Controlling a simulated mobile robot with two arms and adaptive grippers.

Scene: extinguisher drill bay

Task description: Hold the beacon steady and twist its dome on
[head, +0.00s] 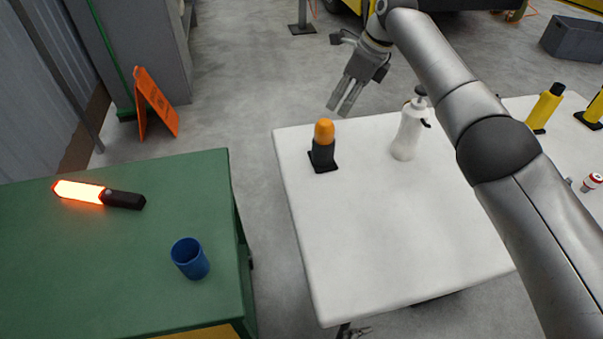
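The beacon (323,154) stands upright near the far left corner of the white table, with a dark body on a flat black foot. Its orange dome (324,131) sits upright on top of the body; I cannot tell whether it is threaded on. My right gripper (340,107) is up and beyond the beacon, near the table's far edge, pointing down and left. Its two fingers are a little apart with nothing between them. It does not touch the beacon. My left gripper does not show.
A white spray bottle (408,133) stands right of the beacon on the white table (390,230). The table's middle is clear. The green bench (130,255) at left holds a glowing orange baton (78,192) and a blue cup (190,260).

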